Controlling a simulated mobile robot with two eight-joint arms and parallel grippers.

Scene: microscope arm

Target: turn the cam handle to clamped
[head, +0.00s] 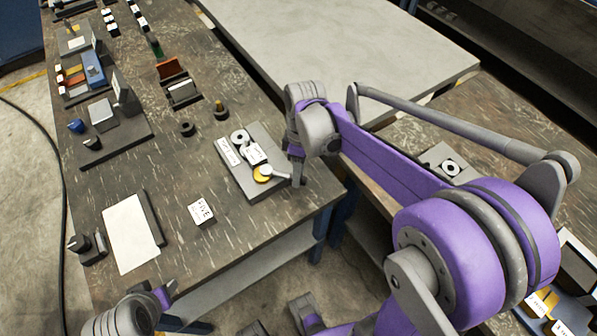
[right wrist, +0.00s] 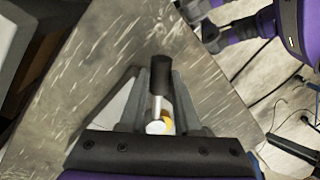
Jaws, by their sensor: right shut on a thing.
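The cam clamp sits on a grey fixture plate (head: 234,178) near the front right of the bench. Its yellow cam disc (head: 262,174) and grey handle (head: 277,174) show in the head view, the handle pointing right. In the right wrist view, the handle's black grip (right wrist: 160,72) and metal rod (right wrist: 157,108) lie between the fingers, with yellow behind. My right gripper (head: 297,170) is shut on the cam handle; its fingers also show in the right wrist view (right wrist: 161,95). My left gripper (head: 165,293) is partly in view at the lower left; its jaws are unclear.
A white block marked FIVE (head: 202,211) and a white sheet on a dark board (head: 131,234) lie left of the plate. Dark round posts (head: 187,129) stand behind it. Other fixtures fill the bench's far left. The bench edge is close on the right.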

